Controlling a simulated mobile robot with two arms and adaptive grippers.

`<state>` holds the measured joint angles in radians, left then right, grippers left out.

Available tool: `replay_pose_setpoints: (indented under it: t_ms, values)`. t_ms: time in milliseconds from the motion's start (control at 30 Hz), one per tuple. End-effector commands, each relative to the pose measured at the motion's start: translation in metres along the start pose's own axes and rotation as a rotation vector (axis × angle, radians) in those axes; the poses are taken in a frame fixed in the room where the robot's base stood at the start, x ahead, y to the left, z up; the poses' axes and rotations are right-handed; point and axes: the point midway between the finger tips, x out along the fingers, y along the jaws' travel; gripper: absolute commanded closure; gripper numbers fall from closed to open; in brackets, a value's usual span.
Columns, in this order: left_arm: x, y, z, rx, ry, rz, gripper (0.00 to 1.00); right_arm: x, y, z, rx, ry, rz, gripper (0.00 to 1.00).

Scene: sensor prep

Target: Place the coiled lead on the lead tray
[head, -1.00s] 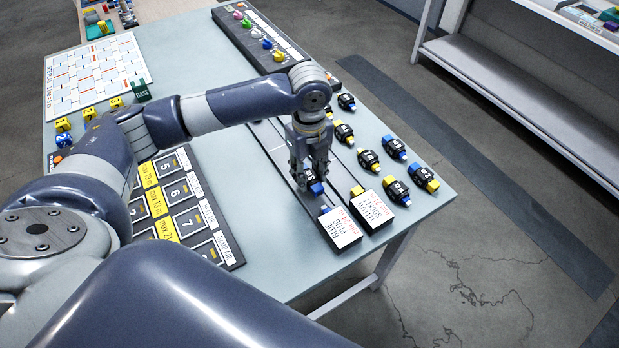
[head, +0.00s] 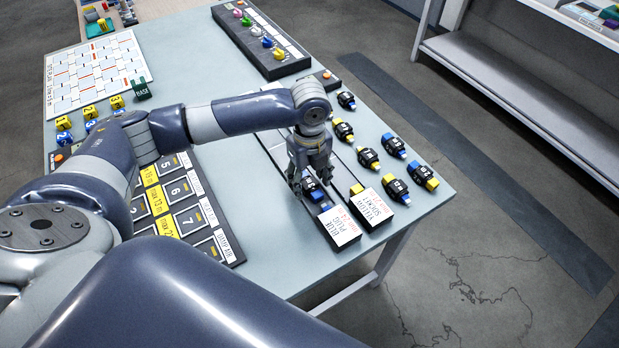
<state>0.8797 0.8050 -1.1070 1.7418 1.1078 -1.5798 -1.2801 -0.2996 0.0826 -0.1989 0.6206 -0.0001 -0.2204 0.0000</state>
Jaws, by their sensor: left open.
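Several small black coiled leads with blue or yellow ends stand at the table's right side, such as one with a yellow end (head: 423,176) and one with a blue end (head: 393,145). Two long dark tray lanes lie side by side left of them, with white label blocks at their near ends; the left label (head: 338,226) seems to read blue plug, the right one (head: 371,208) yellow socket. My left gripper (head: 310,183) is open over the near end of the left lane. A blue-ended lead (head: 316,194) sits low between or just below its fingers, partly hidden. My right gripper is out of view.
A dark board with numbered squares (head: 185,222) lies left of the lanes. A rack of coloured knobs (head: 262,43) stands at the back, and a white grid sheet (head: 95,75) with yellow and blue cubes near it lies at the back left. The near right table corner is clear.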

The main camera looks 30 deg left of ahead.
Motion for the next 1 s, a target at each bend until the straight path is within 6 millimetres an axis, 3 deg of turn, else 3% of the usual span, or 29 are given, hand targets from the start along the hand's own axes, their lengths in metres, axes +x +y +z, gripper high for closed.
replay_pose_setpoints:
  t_ms: [233,500,700,1000]
  values:
    - [-0.021,-0.001,0.001,0.000,-0.002,-0.004,0.47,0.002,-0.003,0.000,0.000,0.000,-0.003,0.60]
    - [-0.080,-0.001,0.001,0.000,-0.002,-0.005,0.47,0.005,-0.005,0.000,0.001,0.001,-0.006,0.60]
    - [-0.112,-0.001,0.000,0.000,-0.001,-0.002,0.47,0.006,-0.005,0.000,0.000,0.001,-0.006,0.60]
    - [-0.123,0.000,0.000,-0.001,0.000,0.000,0.47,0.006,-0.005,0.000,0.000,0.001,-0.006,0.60]
